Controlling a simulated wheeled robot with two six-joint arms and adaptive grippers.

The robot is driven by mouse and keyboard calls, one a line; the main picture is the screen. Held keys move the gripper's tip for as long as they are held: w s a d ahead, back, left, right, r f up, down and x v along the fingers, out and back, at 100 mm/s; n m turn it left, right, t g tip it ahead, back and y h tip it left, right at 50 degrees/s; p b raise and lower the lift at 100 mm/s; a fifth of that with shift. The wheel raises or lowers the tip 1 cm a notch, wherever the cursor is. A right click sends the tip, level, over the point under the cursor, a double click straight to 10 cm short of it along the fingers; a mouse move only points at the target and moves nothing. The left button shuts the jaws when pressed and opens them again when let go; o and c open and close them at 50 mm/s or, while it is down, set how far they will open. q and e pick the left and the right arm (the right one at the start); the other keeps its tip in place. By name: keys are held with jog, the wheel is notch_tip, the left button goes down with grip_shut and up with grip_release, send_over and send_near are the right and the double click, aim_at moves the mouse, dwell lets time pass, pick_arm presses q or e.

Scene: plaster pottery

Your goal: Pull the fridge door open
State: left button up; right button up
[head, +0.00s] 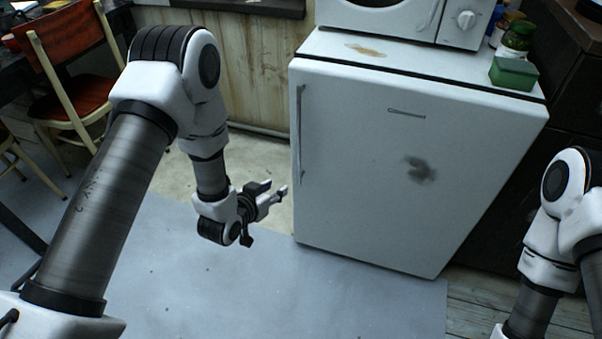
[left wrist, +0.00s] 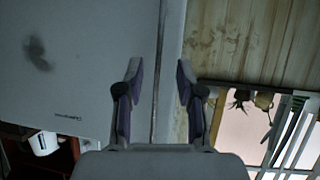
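The white fridge (head: 400,170) stands in the middle right of the head view with its door shut. Its long, thin vertical handle (head: 301,135) runs along the door's left edge. My left gripper (head: 275,188) is open and empty, just left of the fridge near the lower part of the handle, and looks apart from it. In the left wrist view, the left gripper (left wrist: 160,70) has its fingers spread, and the handle (left wrist: 158,80) shows as a thin bar in line with the gap between them. My right arm enters at lower right, but its gripper is out of view.
A red chair (head: 75,60) is at far left. The grey floor (head: 300,290) before the fridge is clear.

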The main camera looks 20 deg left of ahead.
pick_arm(q)
jog(key=w+d+r+t+b, duration=0.1)
jog(key=w+r+t+b, duration=0.1)
jog(key=w, duration=0.5)
jog(key=w+d+r+m+t+h+b, duration=0.1)
jog(key=w+r+t+b, duration=0.1)
jog(key=w, duration=0.5)
jog(key=t+b, duration=0.1)
jog(key=b, duration=0.1)
jog(key=shift+w+d+h+b, duration=0.25)
jog(key=shift+h+b, duration=0.05)
jog(key=shift+b, duration=0.05)
grip_shut()
pick_arm(e)
notch_tip(320, 180, down, 10)
jog(key=shift+f, duration=0.2)
